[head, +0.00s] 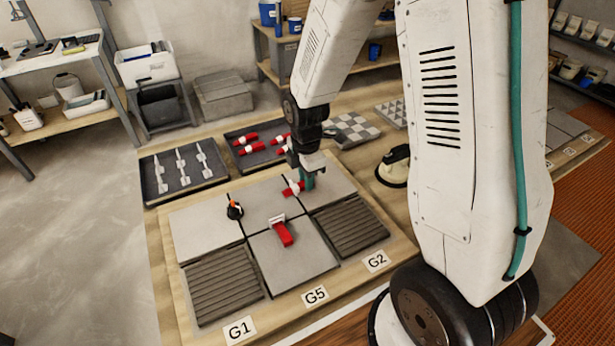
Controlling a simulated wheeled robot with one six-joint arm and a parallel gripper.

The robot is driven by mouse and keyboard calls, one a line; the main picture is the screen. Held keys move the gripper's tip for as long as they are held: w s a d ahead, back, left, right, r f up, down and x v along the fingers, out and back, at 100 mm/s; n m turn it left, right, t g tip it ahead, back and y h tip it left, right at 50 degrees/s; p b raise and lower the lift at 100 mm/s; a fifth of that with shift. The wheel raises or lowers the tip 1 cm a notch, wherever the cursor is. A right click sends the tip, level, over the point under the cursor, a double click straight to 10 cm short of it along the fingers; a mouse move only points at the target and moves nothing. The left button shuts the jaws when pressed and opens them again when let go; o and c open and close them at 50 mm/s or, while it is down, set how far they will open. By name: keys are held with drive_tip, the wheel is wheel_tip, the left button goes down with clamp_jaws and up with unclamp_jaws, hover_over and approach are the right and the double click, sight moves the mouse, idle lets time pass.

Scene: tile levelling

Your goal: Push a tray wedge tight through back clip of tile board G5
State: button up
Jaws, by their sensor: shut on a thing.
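The tile board (160,262) lies below my arm, with grey tiles and ribbed adhesive beds, behind the labels G1, G5 (315,296) and G2. My gripper (308,180) is low over the back right of the board, its jaws shut on a red wedge (289,190). A small white clip (298,186) shows beside that wedge at a tile joint; how deep the wedge sits in it is too small to tell. Another red wedge (283,235) lies at a white clip (277,218) on the nearer joint, over the G5 tile (293,258).
A black and orange tool (235,210) stands on the left joint. Behind the board are a tray of white clips (152,192) and a tray of red wedges (236,158). A suction cup tool (393,172) stands right of the board. My arm hides part of the right side.

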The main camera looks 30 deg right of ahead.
idle(0.4)
drive_tip(key=o, duration=0.9)
drive_tip(key=shift+o, duration=0.2)
drive_tip(key=shift+r, duration=0.1)
wheel_tip(320, 180, up, 8)
drive_tip(key=shift+f, duration=0.15)
drive_tip(key=shift+s+m, duration=0.3)
drive_tip(key=shift+m, duration=0.6)
drive_tip(key=s+r+m, duration=0.8)
drive_tip(key=s, duration=0.3)
drive_tip(key=s+r+m+t, duration=0.1)
drive_tip(key=s+r+m, duration=0.7)
drive_tip(key=s, duration=0.4)
drive_tip(key=shift+s+a+r, duration=0.2)
drive_tip(key=shift+a+r, duration=0.05)
drive_tip(key=shift+r, duration=0.4)
